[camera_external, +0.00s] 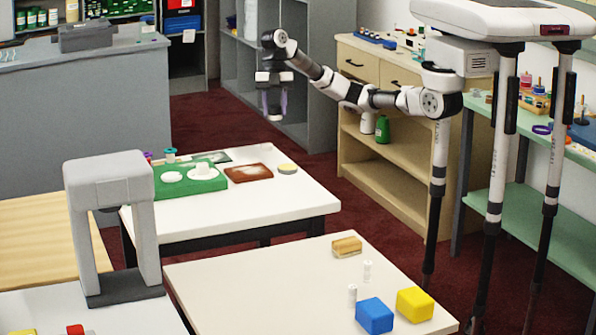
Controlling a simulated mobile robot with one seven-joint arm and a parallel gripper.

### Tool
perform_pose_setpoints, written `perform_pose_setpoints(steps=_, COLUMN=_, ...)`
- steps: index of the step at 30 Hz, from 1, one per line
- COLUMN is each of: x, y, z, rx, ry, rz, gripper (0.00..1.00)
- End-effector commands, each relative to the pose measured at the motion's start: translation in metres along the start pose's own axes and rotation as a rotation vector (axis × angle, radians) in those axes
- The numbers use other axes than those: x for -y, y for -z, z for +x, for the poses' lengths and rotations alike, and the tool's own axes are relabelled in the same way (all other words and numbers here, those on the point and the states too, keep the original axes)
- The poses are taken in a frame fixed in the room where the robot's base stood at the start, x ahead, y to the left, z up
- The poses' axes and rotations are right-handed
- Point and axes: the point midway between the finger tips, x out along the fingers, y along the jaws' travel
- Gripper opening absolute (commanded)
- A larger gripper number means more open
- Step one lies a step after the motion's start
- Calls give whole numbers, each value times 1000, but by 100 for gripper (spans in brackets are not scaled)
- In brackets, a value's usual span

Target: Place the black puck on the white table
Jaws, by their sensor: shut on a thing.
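My gripper (273,112) hangs pointing down in mid-air, above and behind the far white table. It is shut on a small dark thing between its fingers, too small here to tell whether it is the black puck. I see no black puck lying on any table. One white table (290,205) stands in the middle, with a green board (205,184), a brown plate (248,173) and a yellow-topped disc (287,168) on it. Another white-topped table (250,290) stands nearer; I cannot tell which one the task names.
The nearer table holds a blue block (374,316), a yellow block (415,304), a wooden block (346,246) and two small white cylinders. A grey arch-shaped stand (112,190) rises at left. Wooden drawers (385,75) and a green shelf unit (560,210) stand right. Both tables have bare areas.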

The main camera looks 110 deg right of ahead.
Motion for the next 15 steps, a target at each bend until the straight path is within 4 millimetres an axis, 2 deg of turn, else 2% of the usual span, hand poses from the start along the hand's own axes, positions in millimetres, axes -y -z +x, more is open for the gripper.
perform_pose_setpoints(steps=1, x=1, y=-5, z=14, rx=-5, ry=4, rz=1, gripper=16)
perform_pose_setpoints(steps=9, x=0, y=-29, z=69, rx=0, ry=1, rz=4, gripper=16)
perform_pose_setpoints(steps=15, x=0, y=-36, z=85, rx=1, ry=-1, rz=2, gripper=16)
